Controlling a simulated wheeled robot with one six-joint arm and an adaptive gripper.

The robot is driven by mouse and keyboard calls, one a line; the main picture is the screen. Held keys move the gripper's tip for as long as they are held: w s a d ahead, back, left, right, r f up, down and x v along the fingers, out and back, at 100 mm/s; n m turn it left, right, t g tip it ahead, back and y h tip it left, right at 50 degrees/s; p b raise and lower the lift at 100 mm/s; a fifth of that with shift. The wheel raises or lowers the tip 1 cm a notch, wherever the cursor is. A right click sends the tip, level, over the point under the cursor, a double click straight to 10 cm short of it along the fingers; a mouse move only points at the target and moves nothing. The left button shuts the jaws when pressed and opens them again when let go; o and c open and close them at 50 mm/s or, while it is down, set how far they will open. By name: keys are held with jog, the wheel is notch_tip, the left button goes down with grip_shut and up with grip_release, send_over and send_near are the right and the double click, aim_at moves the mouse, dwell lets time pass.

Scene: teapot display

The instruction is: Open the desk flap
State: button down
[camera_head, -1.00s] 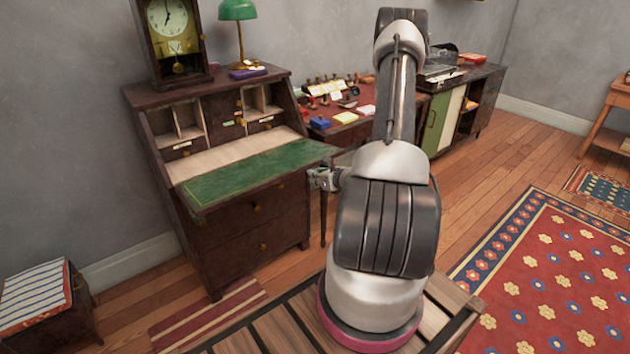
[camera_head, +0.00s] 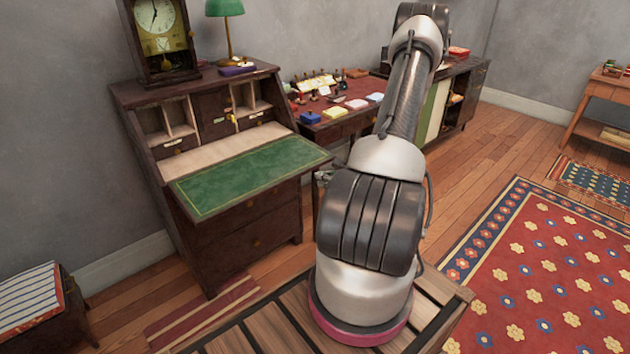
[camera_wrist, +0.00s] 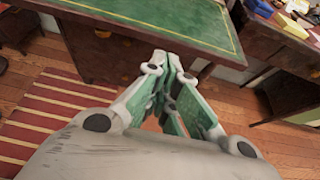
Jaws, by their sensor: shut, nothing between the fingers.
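The desk flap (camera_head: 253,178) is folded down and lies about level, with its green, gold-edged writing surface facing up. It juts out from the front of the dark wooden desk (camera_head: 243,229). The desk's pigeonholes and small drawers behind it are exposed. In the wrist view the flap (camera_wrist: 180,22) fills the top, with its near edge just past my fingertips. My gripper (camera_wrist: 172,58) is shut and empty, pointing at that edge from outside. I cannot tell whether it touches. In the head view my arm mostly hides the gripper.
A clock (camera_head: 160,38) and a green lamp (camera_head: 226,25) stand on the desk. A red-topped table (camera_head: 345,112) with small items is right of it. A striped stool (camera_head: 36,304) stands at lower left. Open floor and a patterned rug (camera_head: 545,270) lie to the right.

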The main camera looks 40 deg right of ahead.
jog(key=shift+s+r, duration=0.35)
jog(key=shift+s, duration=0.25)
jog(key=shift+s, duration=0.1)
